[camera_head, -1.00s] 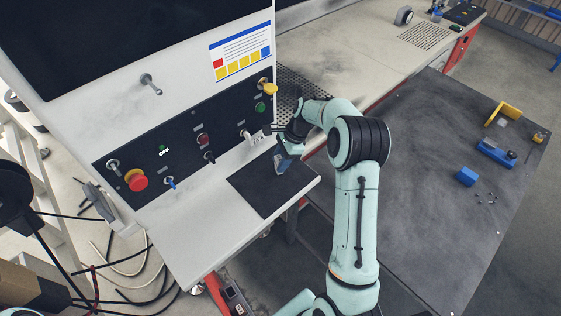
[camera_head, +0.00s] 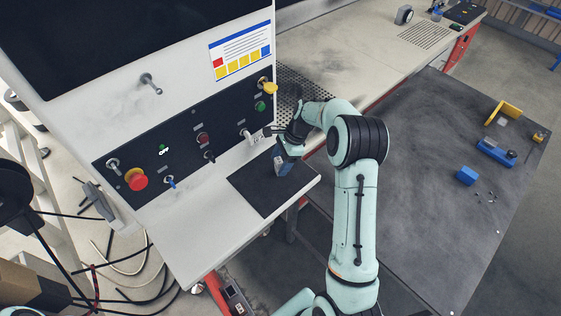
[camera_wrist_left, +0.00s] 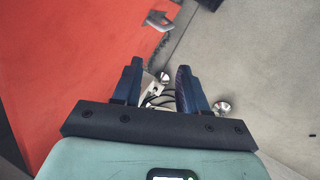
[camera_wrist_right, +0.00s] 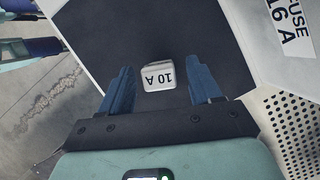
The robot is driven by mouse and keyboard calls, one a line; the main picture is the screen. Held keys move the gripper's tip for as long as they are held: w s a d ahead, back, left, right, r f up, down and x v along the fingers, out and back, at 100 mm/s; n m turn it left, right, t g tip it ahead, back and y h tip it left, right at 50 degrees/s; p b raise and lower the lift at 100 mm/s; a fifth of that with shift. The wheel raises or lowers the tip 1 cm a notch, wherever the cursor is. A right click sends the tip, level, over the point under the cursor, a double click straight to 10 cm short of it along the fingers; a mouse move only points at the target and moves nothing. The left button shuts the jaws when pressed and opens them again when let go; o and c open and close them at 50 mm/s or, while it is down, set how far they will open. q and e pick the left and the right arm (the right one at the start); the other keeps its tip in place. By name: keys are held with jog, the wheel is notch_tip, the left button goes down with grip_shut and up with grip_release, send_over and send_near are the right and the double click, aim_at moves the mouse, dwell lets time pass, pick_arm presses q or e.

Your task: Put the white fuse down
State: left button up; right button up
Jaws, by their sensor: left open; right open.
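The white fuse, marked 10 A (camera_wrist_right: 158,76), lies on the dark mat (camera_wrist_right: 150,30) in the right wrist view. In the head view the fuse is hidden by my right gripper (camera_head: 282,160), over the mat (camera_head: 262,192) on the console's shelf. My right gripper (camera_wrist_right: 160,68) is open, with a finger on either side of the fuse and gaps between. My left gripper (camera_wrist_left: 158,68) is open and empty in its wrist view, above cables and near a red surface. It is not seen in the head view.
The console panel (camera_head: 190,145) with knobs and switches stands behind the mat. A label reading FUSE 16 A (camera_wrist_right: 292,28) is beside the mat. A perforated plate (camera_wrist_right: 290,130) lies to the right. A grey table (camera_head: 420,160) holds blue blocks and a yellow bracket.

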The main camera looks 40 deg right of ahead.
jog(key=v, duration=1.2)
jog(key=shift+a, duration=0.1)
